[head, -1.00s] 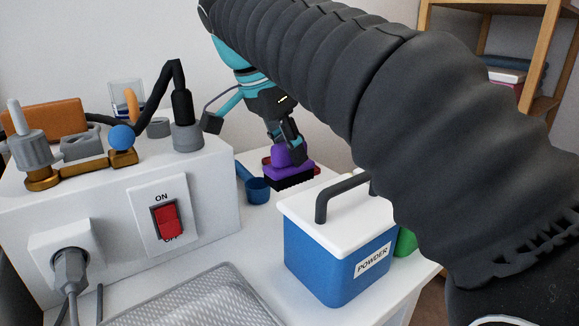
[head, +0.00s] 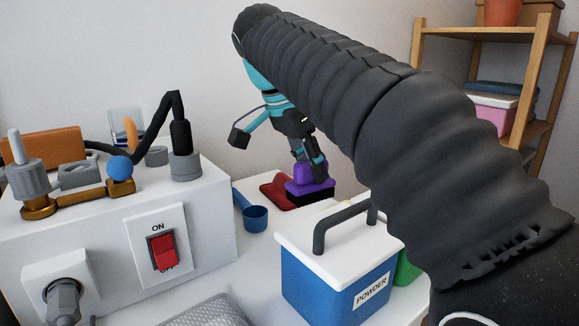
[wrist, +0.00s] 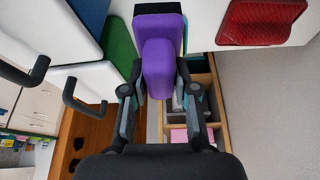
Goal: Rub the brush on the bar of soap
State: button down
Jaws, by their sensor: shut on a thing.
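The brush has a purple handle and body (head: 310,180) over black bristles. It also shows in the wrist view (wrist: 158,62), upper middle. My gripper (head: 309,158) is shut on the knob of the brush; in the wrist view my gripper (wrist: 159,90) has one finger on each side of it. The brush is upright, bristles down, at the back of the white table, right of a red pad (head: 275,191).
A blue powder box (head: 325,283) with a white lid and dark handle stands in front of the brush, a green container (head: 407,268) beside it. A blue scoop (head: 255,217) lies left. A white switch box (head: 110,235) fills the left. A wooden shelf (head: 540,90) stands right.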

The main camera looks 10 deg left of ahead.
jog(key=shift+n, duration=0.6)
jog(key=shift+w+d+f, duration=0.5)
jog(key=shift+w+d, duration=0.5)
jog(key=shift+w, duration=0.25)
jog(key=shift+w+d+f, duration=0.5)
jog(key=shift+w+d, duration=0.45)
jog(key=shift+w, duration=0.35)
jog(key=shift+w+d+f, duration=0.5)
jog(key=shift+w+d, duration=0.5)
jog(key=shift+w, duration=0.25)
jog(key=shift+f+b, duration=0.65)
jog(key=shift+f, duration=0.3)
jog(key=c, duration=1.9)
grip_release()
jog(key=shift+f, duration=0.65)
jog(key=shift+r, duration=0.1)
jog(key=shift+r+p, duration=0.75)
jog(key=shift+r, duration=0.45)
grip_shut()
jog(key=shift+r, duration=2.3)
